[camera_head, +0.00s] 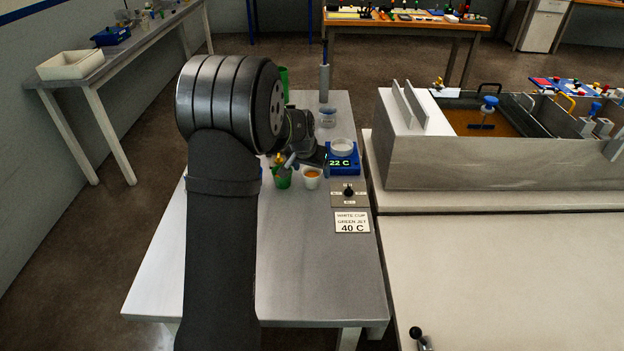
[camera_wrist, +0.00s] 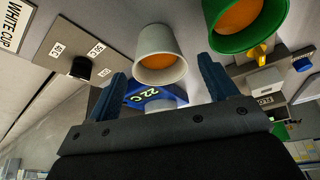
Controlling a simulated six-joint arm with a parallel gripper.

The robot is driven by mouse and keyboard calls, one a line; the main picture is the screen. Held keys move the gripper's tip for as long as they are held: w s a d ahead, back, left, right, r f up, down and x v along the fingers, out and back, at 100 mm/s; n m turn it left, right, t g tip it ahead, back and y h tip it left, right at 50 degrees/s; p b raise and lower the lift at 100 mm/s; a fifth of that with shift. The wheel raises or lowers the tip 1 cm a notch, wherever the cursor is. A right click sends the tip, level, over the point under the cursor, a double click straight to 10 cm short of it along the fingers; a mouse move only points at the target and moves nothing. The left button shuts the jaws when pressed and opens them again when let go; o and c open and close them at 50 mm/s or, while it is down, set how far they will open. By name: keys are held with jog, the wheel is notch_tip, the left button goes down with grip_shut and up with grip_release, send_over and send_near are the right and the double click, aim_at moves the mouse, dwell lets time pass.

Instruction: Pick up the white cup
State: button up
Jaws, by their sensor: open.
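The white cup (camera_head: 311,180) holds orange liquid and stands upright on the grey bench, right of a green cup (camera_head: 282,181). In the wrist view the white cup (camera_wrist: 160,70) shows between the tips of my open gripper (camera_wrist: 161,75), with a gap on both sides. The green cup (camera_wrist: 246,42) also holds orange liquid and is outside the right finger. In the head view my gripper (camera_head: 291,160) is close behind the two cups, partly hidden by my arm. Nothing is held.
A blue heater (camera_head: 343,170) reading 22 C with a pale dish on it stands behind right of the white cup. A knob panel (camera_head: 349,196) and a card (camera_head: 352,223) reading WHITE CUP, GREEN JET, 40 C lie nearer. The bench front is clear.

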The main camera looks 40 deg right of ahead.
jog(key=shift+x, duration=1.2)
jog(key=c, duration=1.1)
jog(key=shift+o, duration=0.2)
jog(key=shift+r, duration=0.15)
